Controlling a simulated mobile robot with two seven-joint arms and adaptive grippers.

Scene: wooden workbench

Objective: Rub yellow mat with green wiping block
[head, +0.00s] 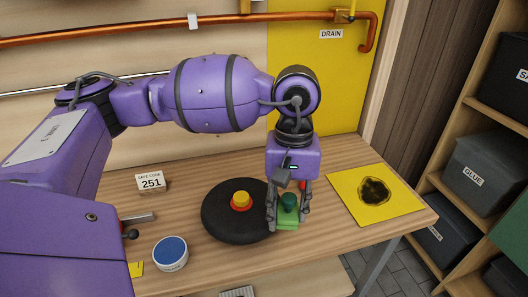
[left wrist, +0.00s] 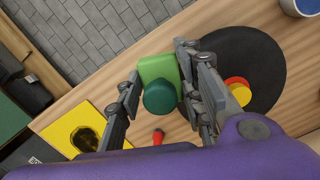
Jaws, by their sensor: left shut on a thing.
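The green wiping block (head: 286,224) has a light green base and a dark green round knob; it also shows in the left wrist view (left wrist: 158,68). My left gripper (head: 289,214) points down and is shut on the block, with one finger on each side. I cannot tell whether the block touches the bench. The yellow mat (head: 349,203) lies flat at the bench's right end, apart from the block and to its right. A dark stain (head: 375,191) marks its middle. The mat shows at the lower left in the left wrist view (left wrist: 58,128). My right gripper is not in view.
A black round disc (head: 218,220) with a red and yellow button (head: 241,201) lies just left of the block. A blue-topped tin (head: 171,251) and a 251 card (head: 151,181) stand farther left. A small red thing (left wrist: 158,136) shows behind the knob. Bare wood separates block and mat.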

